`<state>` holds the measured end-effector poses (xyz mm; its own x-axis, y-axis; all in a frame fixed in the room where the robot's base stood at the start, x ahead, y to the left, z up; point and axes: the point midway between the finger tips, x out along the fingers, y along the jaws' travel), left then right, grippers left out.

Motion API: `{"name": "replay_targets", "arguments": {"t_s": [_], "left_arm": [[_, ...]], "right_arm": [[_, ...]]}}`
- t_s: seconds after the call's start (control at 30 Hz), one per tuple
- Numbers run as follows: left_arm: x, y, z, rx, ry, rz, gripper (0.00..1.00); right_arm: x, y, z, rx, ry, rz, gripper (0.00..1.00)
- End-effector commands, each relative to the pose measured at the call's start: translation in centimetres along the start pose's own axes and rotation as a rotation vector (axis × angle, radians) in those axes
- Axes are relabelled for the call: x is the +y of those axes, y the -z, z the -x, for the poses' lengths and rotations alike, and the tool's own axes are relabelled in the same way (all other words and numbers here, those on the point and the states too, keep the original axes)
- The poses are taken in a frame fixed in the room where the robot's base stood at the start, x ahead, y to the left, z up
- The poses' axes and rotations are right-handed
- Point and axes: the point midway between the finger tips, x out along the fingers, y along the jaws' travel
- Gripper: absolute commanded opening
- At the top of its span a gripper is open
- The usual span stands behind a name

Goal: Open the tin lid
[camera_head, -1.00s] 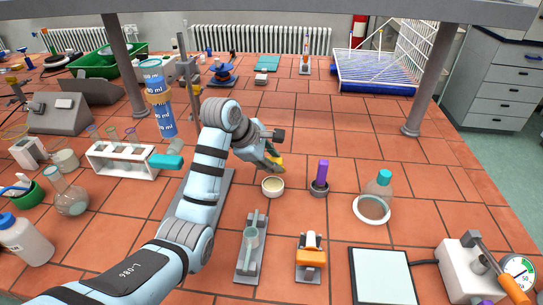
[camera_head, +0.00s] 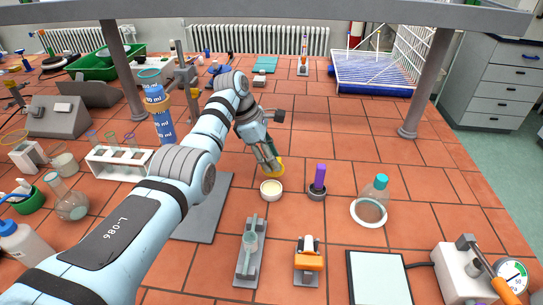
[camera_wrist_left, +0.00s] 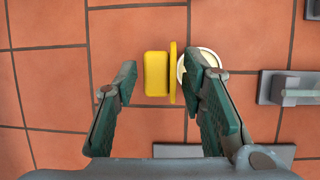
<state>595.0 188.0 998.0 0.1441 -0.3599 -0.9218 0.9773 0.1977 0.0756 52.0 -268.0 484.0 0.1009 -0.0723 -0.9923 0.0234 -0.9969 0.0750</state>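The tin (camera_head: 271,191) is a small round pale cup with its top uncovered, on the tiled bench near the middle; it also shows in the left wrist view (camera_wrist_left: 206,61). The yellow lid (camera_head: 279,168) is off the tin, just behind it. In the left wrist view the lid (camera_wrist_left: 157,74) shows a block-like grip and a disc seen edge-on, close beside the tin; whether they touch is unclear. My left gripper (camera_head: 271,165) is at the lid. In the wrist view its fingers (camera_wrist_left: 160,72) are apart, with gaps on both sides of the lid. My right gripper is not in view.
A dark holder with a purple stick (camera_head: 319,178) and a flask with a teal stopper (camera_head: 374,198) stand to the right. A grey stand (camera_head: 248,255) and an orange-topped device (camera_head: 308,262) are in front. Bare tiles lie behind and right of the gripper.

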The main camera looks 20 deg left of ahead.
Motion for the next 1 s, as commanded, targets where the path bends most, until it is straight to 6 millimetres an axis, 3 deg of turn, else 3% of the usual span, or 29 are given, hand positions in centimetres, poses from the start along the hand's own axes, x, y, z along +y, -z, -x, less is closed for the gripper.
{"name": "replay_targets", "arguments": {"t_s": [0.33,0.6,0.7,1.0], "left_arm": [[0.1,0.0,0.7,-0.001,-0.002,0.0,0.41],[0.1,0.1,6.2,-0.001,-0.003,0.001,0.41],[0.1,0.1,7.3,-0.001,-0.002,0.001,0.41],[0.1,0.1,7.5,-0.001,0.0,0.001,0.41]], "right_arm": [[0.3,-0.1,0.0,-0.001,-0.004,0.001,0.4],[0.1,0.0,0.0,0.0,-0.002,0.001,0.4],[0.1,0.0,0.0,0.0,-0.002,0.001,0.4],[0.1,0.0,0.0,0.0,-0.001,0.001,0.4]]}}
